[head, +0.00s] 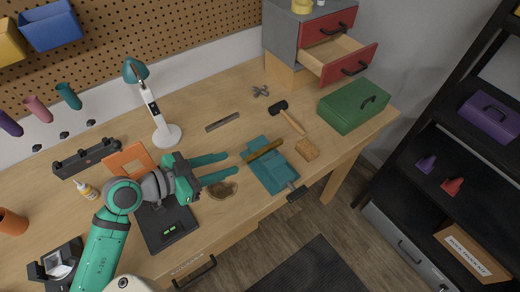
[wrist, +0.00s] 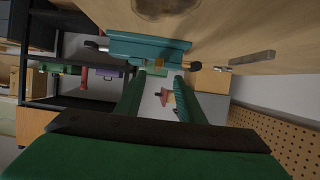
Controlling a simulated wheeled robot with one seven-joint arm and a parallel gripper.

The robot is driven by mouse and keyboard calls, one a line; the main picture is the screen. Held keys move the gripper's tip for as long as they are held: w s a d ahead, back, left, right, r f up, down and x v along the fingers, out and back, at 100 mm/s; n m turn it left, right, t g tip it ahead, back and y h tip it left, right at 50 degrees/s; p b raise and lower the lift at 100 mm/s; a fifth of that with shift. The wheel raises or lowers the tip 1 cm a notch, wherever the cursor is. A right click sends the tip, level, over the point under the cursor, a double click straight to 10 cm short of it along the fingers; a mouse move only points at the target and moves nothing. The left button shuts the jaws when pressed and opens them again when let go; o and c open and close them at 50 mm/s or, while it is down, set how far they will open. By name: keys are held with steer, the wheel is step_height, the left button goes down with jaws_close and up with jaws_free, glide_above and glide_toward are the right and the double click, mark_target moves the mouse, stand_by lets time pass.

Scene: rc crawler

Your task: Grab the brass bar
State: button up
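The brass bar (head: 264,149) lies across the top of the teal vise (head: 277,179), at the vise's back left end. In the wrist view a small brass-coloured end (wrist: 159,65) shows in front of the vise body (wrist: 150,46), roughly between my fingertips. My gripper (head: 233,163) is open and empty, with its two green fingers pointing right toward the bar and a short gap left before it. The open fingers also show in the wrist view (wrist: 160,76). How far my gripper is above the table is hard to tell.
A grey metal bar (head: 222,121) lies behind the fingers. A mallet (head: 291,116), a brush-like block (head: 307,149) and a green toolbox (head: 353,106) are to the right. A white lamp (head: 166,134) stands behind my arm. A dark stain (head: 222,189) marks the table below my gripper.

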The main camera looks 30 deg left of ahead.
mark_target(250, 157)
steer(key=shift+x, duration=3.9)
steer(key=shift+d, duration=0.15)
steer(key=shift+c, duration=0.7)
jaws_close()
